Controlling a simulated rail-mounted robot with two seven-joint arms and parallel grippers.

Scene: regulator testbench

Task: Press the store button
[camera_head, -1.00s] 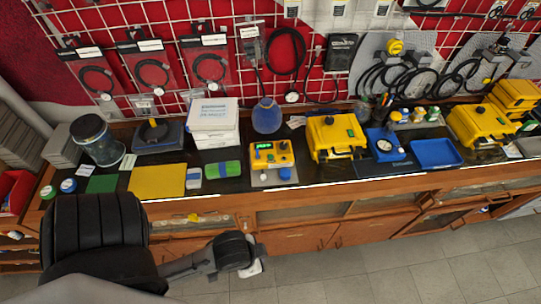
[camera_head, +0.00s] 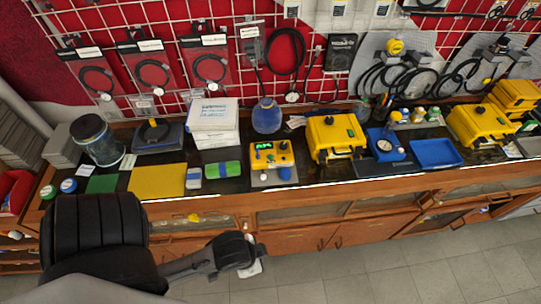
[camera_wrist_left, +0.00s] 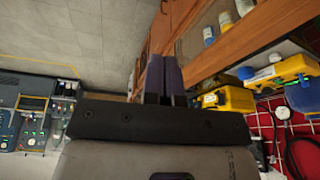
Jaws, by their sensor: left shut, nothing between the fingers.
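A yellow test device (camera_head: 271,155) with a lit green display sits on the bench in the head view. Small controls show on its face, but they are too small to tell which is the store button. My left gripper (camera_head: 252,256) is in front of the bench, below and apart from the device. In the left wrist view its two dark fingers (camera_wrist_left: 164,78) are together with nothing between them. A yellow device (camera_wrist_left: 228,98) shows to their right; I cannot tell if it is the same one. My right gripper is in neither view.
Right of the device stand a yellow case (camera_head: 335,138) and a blue tray (camera_head: 436,153). Left of it lie a green-and-blue block (camera_head: 222,170) and a yellow mat (camera_head: 157,181). A blue round container (camera_head: 267,117) stands behind it. The floor (camera_head: 400,265) before the cabinets is clear.

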